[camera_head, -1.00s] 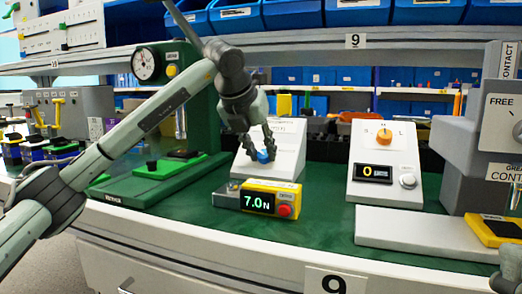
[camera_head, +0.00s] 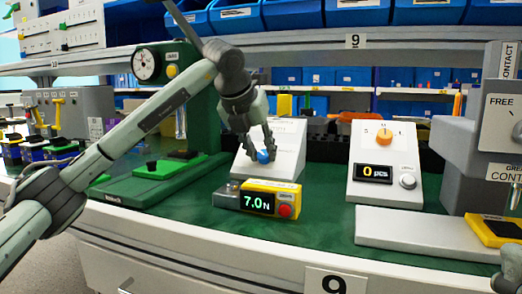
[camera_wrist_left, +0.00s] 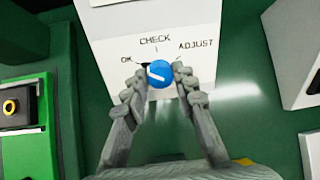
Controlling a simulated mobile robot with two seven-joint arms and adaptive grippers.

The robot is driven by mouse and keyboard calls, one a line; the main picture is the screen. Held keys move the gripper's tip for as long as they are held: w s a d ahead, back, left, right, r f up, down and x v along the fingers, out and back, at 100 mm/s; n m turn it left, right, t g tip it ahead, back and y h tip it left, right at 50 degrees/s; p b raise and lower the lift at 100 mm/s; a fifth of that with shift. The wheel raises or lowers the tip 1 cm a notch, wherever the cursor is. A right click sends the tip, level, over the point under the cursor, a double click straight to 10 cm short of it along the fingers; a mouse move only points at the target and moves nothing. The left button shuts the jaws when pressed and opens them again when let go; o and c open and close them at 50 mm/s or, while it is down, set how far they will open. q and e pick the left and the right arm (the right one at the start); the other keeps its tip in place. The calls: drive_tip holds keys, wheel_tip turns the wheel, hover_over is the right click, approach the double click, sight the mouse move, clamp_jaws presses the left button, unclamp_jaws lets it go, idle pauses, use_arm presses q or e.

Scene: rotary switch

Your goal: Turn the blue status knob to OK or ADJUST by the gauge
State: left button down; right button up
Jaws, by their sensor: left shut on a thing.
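The blue status knob (camera_wrist_left: 161,85) sits on a white sloped panel (camera_wrist_left: 112,40) marked OK, CHECK and ADJUST. In the wrist view its white line slants up to the left, toward the OK side. My left gripper (camera_wrist_left: 159,76) is shut on the knob, one finger on each side. In the head view the left gripper (camera_head: 262,153) reaches down to the knob and hides part of the panel. The yellow and grey gauge (camera_head: 257,201) in front of the panel reads 7.0 N.
A green press stand (camera_head: 150,168) with a round dial is left of the panel. A second white panel (camera_head: 385,188) with an orange knob and a 0 pcs display is to the right. A low white slab (camera_head: 415,233) lies before it.

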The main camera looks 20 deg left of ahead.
use_arm(q)
drive_tip(key=shift+f, duration=0.1)
drive_tip(key=c, duration=1.2)
unclamp_jaws()
drive_tip(key=v, duration=1.2)
drive_tip(key=shift+w, duration=0.1)
